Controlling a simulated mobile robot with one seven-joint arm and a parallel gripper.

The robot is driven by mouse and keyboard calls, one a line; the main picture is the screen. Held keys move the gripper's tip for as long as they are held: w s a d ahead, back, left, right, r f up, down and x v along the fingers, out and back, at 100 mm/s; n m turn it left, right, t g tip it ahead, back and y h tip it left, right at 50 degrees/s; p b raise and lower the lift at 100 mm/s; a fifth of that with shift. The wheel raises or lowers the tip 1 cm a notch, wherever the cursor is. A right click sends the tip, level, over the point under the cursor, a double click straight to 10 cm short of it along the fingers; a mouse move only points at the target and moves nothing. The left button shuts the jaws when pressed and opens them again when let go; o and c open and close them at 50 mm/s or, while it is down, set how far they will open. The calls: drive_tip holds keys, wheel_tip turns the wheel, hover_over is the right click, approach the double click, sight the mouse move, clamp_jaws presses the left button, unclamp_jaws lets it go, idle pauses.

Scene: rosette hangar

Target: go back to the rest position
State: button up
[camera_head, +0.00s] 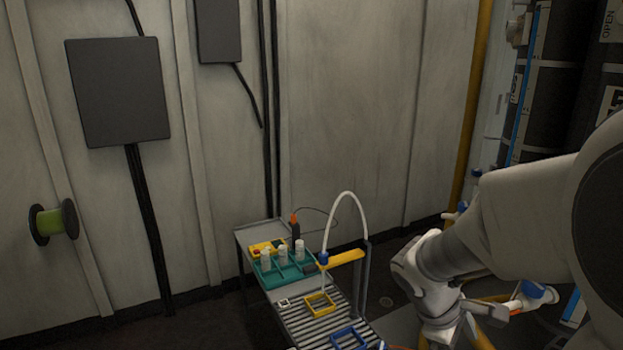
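My arm comes in from the right edge and bends down near the lower middle, to the right of a narrow workbench (250,250). Its white end, with my gripper (462,332), is at the bottom edge of the picture. Yellow parts show there, but I cannot make out the fingertips or whether anything is held. The gripper looks apart from the bench.
The bench bears a teal tray (272,276) with white bottles, a yellow frame (320,304), a blue frame (347,337) and a curved white hose (345,197). A wall with dark boxes (118,91) stands behind. Dark racks (565,95) stand at right.

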drive_tip(key=s+a+r+m+t+y+p, duration=0.2)
drive_tip(key=s+a+r+m+t+y, duration=0.2)
drive_tip(key=s+a+r+m, duration=0.5)
drive_tip(key=shift+s+a+r+m+t+y, duration=0.35)
drive_tip(key=shift+s+a+r+y, duration=0.75)
drive_tip(key=shift+r, duration=1.6)
drive_tip(key=shift+w+a, duration=0.15)
drive_tip(key=shift+w, duration=0.05)
